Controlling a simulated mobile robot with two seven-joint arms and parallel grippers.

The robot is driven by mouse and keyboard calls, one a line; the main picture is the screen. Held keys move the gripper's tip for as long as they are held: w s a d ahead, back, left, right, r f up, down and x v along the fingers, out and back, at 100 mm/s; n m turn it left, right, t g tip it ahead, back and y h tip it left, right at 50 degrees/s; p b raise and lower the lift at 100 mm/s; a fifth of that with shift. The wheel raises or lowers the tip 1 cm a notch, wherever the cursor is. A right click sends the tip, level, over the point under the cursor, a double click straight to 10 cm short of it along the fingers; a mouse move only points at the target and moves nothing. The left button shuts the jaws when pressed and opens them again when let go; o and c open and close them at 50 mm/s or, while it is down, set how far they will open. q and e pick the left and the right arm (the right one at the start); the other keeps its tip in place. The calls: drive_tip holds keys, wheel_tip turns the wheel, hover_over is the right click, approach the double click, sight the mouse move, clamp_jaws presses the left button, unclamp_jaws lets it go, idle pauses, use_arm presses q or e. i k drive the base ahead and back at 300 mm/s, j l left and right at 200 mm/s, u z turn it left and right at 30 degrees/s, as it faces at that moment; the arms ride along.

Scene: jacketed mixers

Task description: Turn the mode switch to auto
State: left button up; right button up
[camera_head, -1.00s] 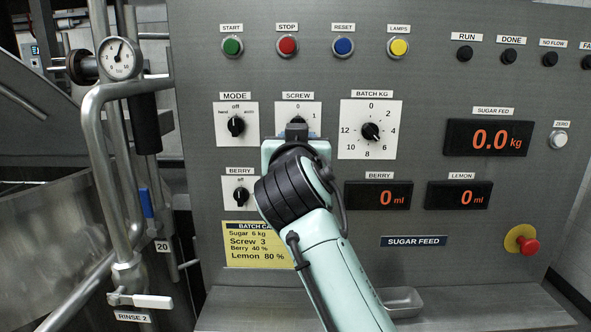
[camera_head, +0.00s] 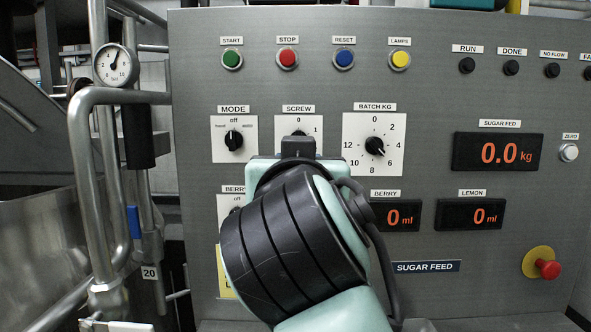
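The mode switch (camera_head: 234,140) is a black knob on a white plate marked hand, off and auto, at the panel's upper left. Its pointer appears to stand up at off. My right gripper (camera_head: 298,147) is in front of the panel, to the right of the mode switch and apart from it. It covers the lower part of the screw dial (camera_head: 298,126). Its fingers are mostly hidden behind my bulky wrist, so I cannot tell whether they are open. My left gripper is not in view.
The batch kg dial (camera_head: 375,146) is just right of my gripper. My wrist hides most of the berry dial (camera_head: 224,208) and the yellow card below it. Buttons line the panel's top. Pipes with a gauge (camera_head: 115,66) stand at left. A red emergency button (camera_head: 547,269) is lower right.

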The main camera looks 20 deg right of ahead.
sight(234, 139)
drive_tip(key=k+j, duration=0.2)
drive_tip(key=k, duration=0.3)
drive_tip(key=k+j, duration=0.2)
drive_tip(key=k, duration=0.25)
